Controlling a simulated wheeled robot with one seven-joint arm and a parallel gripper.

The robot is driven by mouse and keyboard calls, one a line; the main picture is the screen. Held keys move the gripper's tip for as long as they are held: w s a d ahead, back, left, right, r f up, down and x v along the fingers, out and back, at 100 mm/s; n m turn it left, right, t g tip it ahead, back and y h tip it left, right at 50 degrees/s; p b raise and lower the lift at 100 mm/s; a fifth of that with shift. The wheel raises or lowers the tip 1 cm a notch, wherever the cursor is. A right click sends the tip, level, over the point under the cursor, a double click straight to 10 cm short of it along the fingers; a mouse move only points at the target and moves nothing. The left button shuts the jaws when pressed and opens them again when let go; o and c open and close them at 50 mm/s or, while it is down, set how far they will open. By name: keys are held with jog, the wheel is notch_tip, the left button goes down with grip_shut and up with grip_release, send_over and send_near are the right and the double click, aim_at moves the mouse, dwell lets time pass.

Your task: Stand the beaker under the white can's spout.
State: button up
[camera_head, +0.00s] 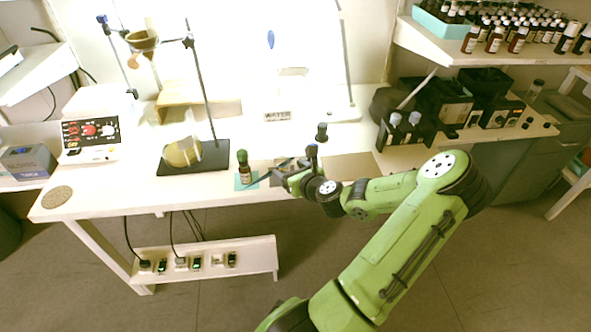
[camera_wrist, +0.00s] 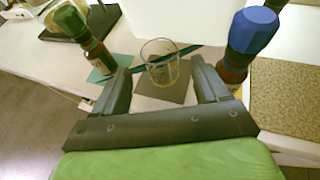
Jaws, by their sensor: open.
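The clear glass beaker (camera_wrist: 159,64) stands upright on a small grey mat (camera_wrist: 178,95) in the wrist view. My gripper (camera_wrist: 160,74) is open, with one finger on each side of the beaker near the tips; I see no clear contact. In the head view my gripper (camera_head: 283,172) is at the front of the table, and it largely hides the beaker. The white can (camera_head: 305,98), labelled WATER, stands behind it against the wall. Its spout is not clear in either view.
A green-capped bottle (camera_head: 243,168) on a teal mat stands left of my gripper. A blue-capped bottle (camera_wrist: 247,45) stands close by its right finger. Another dark bottle (camera_head: 321,132) is farther back. A stand with a dark base (camera_head: 215,158) is at left.

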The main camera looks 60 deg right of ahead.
jog(key=w+a+r+n+g+y, duration=0.1)
jog(key=a+r+n+g+y, duration=0.15)
jog(key=a+n, duration=0.85)
jog(key=w+a+r+n+g+y, duration=0.1)
jog(key=w+a+n+g+y, duration=0.2)
jog(key=a+n, duration=0.8)
jog(key=s+a+r+n+g, duration=0.1)
jog(key=s+a+r+n, duration=1.3)
jog(key=n, duration=0.5)
jog(key=shift+s+a+r, duration=0.25)
jog(key=shift+s+r, duration=0.15)
jog(key=shift+s, duration=0.35)
jog(key=shift+y, duration=0.25)
